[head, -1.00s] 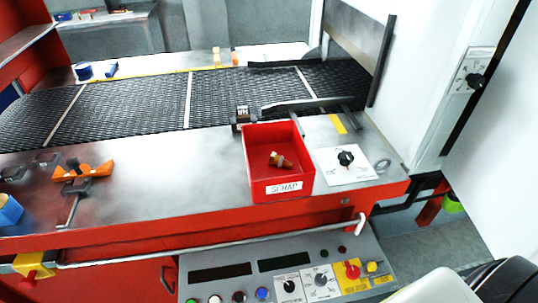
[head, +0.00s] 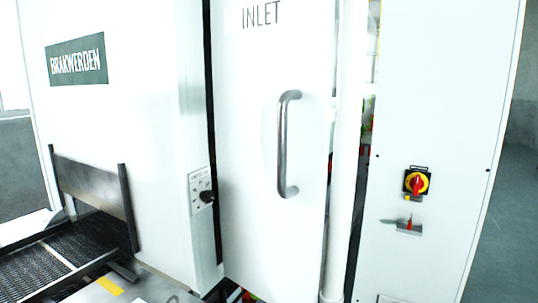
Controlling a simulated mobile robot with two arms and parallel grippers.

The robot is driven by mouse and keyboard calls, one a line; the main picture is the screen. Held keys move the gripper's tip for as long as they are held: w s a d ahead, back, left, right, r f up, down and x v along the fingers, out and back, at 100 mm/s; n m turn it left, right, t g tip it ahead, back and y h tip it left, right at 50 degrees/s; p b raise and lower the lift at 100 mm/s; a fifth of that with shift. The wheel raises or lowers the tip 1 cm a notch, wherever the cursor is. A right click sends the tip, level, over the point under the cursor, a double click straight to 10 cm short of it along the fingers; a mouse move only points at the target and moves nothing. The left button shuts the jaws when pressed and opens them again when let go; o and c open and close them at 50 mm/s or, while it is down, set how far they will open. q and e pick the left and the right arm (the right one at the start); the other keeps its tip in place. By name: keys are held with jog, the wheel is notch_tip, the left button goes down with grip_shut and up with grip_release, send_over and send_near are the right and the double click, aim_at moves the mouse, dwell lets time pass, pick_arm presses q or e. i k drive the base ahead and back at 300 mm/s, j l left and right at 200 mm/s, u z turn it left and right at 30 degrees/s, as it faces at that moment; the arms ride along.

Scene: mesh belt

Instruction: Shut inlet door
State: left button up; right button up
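The inlet door (head: 250,150) is a tall white panel marked INLET, in the middle of the head view. A grey vertical bar handle (head: 287,145) is fixed on its right half. A dark vertical gap runs along the door's left edge. To the right of the door, pipes and small coloured parts show through a gap, so the door appears to stand ajar. Neither of my grippers is in view.
A white cabinet (head: 440,120) with a red and yellow rotary switch (head: 416,183) stands at the right. A white machine housing (head: 120,130) with a black knob (head: 207,196) is on the left. The mesh belt (head: 40,275) lies at the lower left.

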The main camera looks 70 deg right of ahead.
aim_at(272, 61)
jog(key=z, duration=2.2)
